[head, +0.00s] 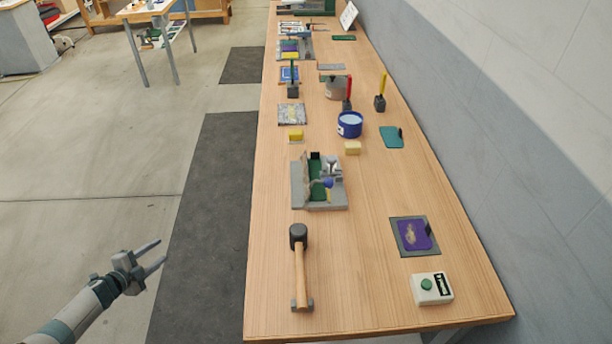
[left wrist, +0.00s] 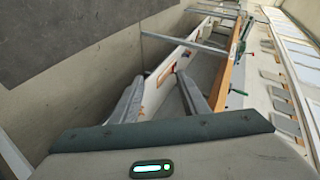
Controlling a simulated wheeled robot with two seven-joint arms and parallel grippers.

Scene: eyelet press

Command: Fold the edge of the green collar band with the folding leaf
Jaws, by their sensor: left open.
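A grey fixture (head: 334,202) stands on the middle of the bench in the head view. A green band (head: 315,168) lies in it, partly hidden by its parts. A thin upright tan-grey plate, which looks like the folding leaf (head: 306,168), stands along the band's left side. A lever with a blue knob (head: 328,183) reaches over the fixture. My left gripper (head: 158,254) is open and empty, out over the floor left of the bench and well apart from the fixture. Its spread fingers also show in the left wrist view (left wrist: 159,78). My right gripper is not in view.
A mallet (head: 300,275) lies in front of the fixture. A box with a green button (head: 432,288) and a purple patch on a dark plate (head: 415,236) are at the front right. A blue tub (head: 350,124) and yellow blocks are behind. A wall runs along the right.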

